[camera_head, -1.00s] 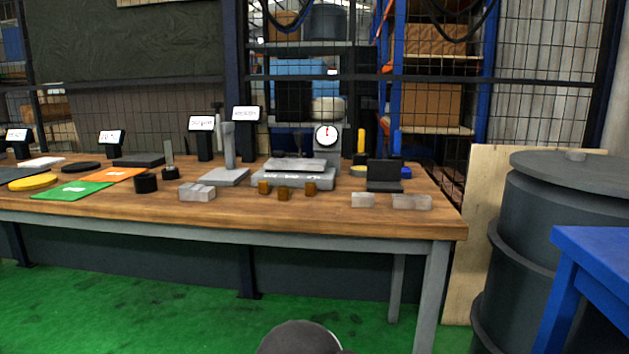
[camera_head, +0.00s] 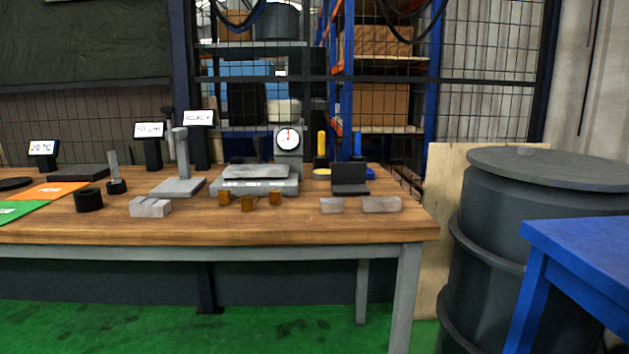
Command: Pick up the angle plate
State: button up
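What looks like the angle plate (camera_head: 350,178) is a dark grey L-shaped block, with a flat base and an upright back wall. It stands on the right part of the wooden workbench (camera_head: 330,229), behind two pale metal blocks (camera_head: 381,204). Its front face is open to view, and nothing touches it from above. My gripper is not in view.
Left of the plate are a grey flat fixture (camera_head: 255,187), small brass-coloured blocks (camera_head: 248,203), a dial gauge (camera_head: 288,139) and a grey stand (camera_head: 181,170). A dark drum (camera_head: 520,240) and blue table (camera_head: 580,250) stand right of the bench. Green floor shows in front.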

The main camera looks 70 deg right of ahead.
aim_at(348, 179)
jog(key=z, duration=0.05)
jog(key=i, duration=1.1)
jog(key=z, duration=2)
